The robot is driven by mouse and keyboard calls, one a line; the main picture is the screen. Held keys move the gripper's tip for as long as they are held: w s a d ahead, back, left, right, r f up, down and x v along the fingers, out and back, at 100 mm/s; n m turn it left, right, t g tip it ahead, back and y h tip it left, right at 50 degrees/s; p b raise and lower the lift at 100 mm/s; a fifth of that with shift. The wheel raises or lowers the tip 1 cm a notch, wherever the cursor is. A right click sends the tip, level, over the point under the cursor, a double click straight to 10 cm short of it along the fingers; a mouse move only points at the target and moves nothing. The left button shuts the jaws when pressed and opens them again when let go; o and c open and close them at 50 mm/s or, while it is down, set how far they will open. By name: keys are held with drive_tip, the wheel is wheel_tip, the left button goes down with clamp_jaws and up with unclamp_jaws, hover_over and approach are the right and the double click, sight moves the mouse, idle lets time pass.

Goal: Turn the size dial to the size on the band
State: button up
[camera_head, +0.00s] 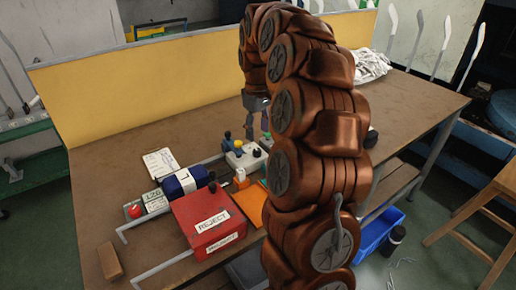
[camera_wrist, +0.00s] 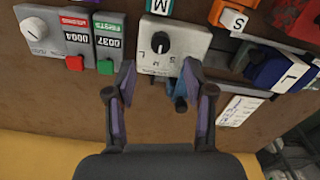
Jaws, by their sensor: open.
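The size dial is a round black knob (camera_wrist: 160,43) with a white pointer line, on a pale grey box (camera_wrist: 190,38). The small letters printed around it are hard to read. The box also shows in the head view (camera_head: 246,157). A dark blue bundle (camera_wrist: 262,70) has a white band (camera_wrist: 290,74) marked L; the bundle lies left of the box in the head view (camera_head: 176,187). My gripper (camera_wrist: 159,76) is open and empty, its fingertips spread on either side of the dial's lower edge in the wrist view. It points down above the box in the head view (camera_head: 257,134).
A red REJECT box (camera_head: 208,222), an orange pad (camera_head: 248,202) and a clipboard (camera_head: 161,163) lie nearby on the brown table (camera_head: 100,175). A blue part (camera_wrist: 180,88) with a dark end sits beside the dial box, close to my right fingertip. Counters (camera_wrist: 108,40) stand left of it.

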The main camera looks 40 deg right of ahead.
sight(258, 150)
drive_tip(key=shift+f, duration=3.5)
clamp_jaws()
